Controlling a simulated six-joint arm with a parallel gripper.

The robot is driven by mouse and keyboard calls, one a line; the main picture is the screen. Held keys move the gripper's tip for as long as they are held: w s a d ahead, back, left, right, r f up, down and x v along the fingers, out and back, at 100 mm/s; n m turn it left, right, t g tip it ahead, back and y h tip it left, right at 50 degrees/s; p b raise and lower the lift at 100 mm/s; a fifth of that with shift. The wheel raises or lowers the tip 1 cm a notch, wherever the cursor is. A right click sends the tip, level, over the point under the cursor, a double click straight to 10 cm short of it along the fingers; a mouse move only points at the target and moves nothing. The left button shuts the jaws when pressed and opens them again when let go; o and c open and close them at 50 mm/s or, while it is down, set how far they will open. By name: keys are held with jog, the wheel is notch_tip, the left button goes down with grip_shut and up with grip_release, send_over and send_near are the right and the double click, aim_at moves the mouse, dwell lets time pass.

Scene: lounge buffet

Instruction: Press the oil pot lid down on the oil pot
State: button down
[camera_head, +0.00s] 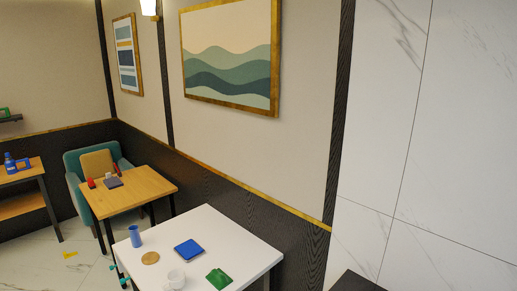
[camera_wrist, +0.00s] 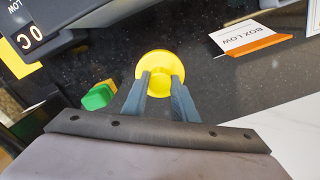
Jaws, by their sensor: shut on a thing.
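A round yellow lid (camera_wrist: 153,59) with a raised middle shows in the wrist view, over a dark speckled surface. I take it for the oil pot lid. My gripper (camera_wrist: 161,82) is shut on its raised middle, with one blue-grey finger on each side. The lid hides whatever is under it, so I cannot tell whether the oil pot is there or whether they touch. The head view shows neither my gripper nor the lid.
In the wrist view, a green block (camera_wrist: 98,97) is left of the fingers. A "BOX LOW" card (camera_wrist: 248,37) with an orange edge lies at upper right, on the dark counter (camera_wrist: 205,82). In the head view, a white table (camera_head: 225,232) bears a blue cup (camera_head: 135,236).

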jog(key=shift+f, duration=0.4)
jog(key=c, duration=1.3)
grip_release()
jog(key=shift+c, duration=1.6)
jog(key=shift+r, duration=0.2)
jog(key=shift+r+p, duration=1.9)
jog(key=shift+r, duration=1.5)
